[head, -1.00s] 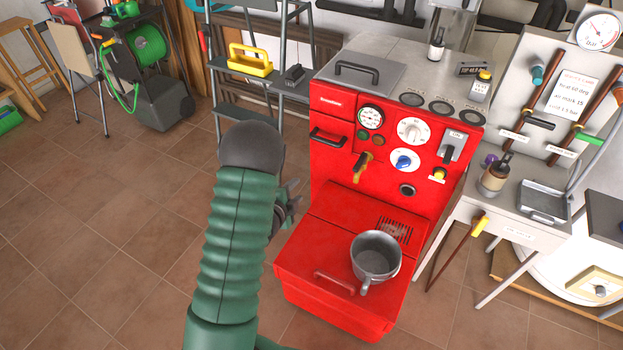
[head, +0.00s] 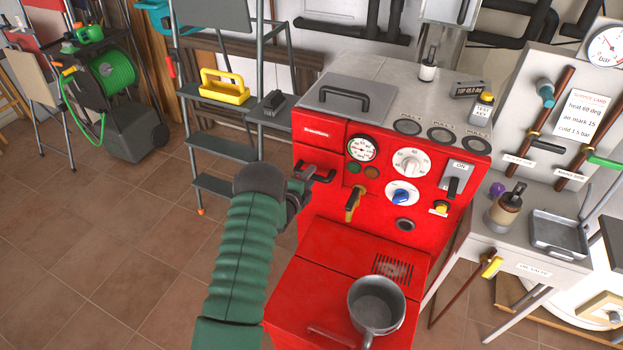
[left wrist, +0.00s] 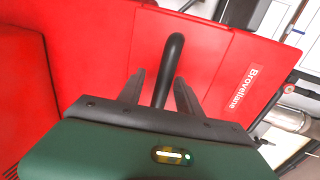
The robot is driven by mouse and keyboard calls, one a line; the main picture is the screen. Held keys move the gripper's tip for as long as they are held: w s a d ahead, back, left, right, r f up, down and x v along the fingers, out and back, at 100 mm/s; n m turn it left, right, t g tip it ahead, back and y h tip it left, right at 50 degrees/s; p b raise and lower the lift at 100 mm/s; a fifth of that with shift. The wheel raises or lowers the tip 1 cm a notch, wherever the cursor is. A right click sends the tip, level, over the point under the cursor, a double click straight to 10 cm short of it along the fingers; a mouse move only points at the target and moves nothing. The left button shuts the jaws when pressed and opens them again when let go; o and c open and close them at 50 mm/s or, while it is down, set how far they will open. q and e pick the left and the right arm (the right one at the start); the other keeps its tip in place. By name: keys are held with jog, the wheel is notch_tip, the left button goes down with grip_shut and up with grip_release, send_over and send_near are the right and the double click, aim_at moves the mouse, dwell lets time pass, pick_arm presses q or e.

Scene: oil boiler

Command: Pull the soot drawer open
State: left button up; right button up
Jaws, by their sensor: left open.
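The soot drawer (head: 322,149) appears to be the red panel at the upper left of the boiler front, and its face looks flush with the front. Its black bar handle (head: 322,175) is partly hidden by my left gripper (head: 302,182) in the head view. In the left wrist view the handle (left wrist: 174,55) stands between the two fingers of my left gripper (left wrist: 160,82), which are open and apart on either side of it. Whether a finger touches the bar I cannot tell. My right gripper is in neither view.
The red boiler (head: 430,225) has a gauge, dials and a brass tap (head: 353,203) right of the handle. A grey pot (head: 376,305) stands on its lower ledge. A stepladder (head: 222,140) is behind at left.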

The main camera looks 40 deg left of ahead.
pick_arm(q)
jog(key=shift+w+a+f, duration=0.15)
jog(key=shift+w+a, duration=0.2)
jog(key=shift+w, duration=0.1)
jog(key=shift+d+r, duration=0.3)
jog(key=shift+d, duration=0.3)
jog(key=shift+c, duration=0.8)
jog(key=shift+a, duration=0.15)
jog(key=c, duration=0.7)
jog(key=shift+s+a, duration=0.1)
jog(key=shift+a, duration=0.05)
grip_shut()
jog(key=shift+a, duration=0.1)
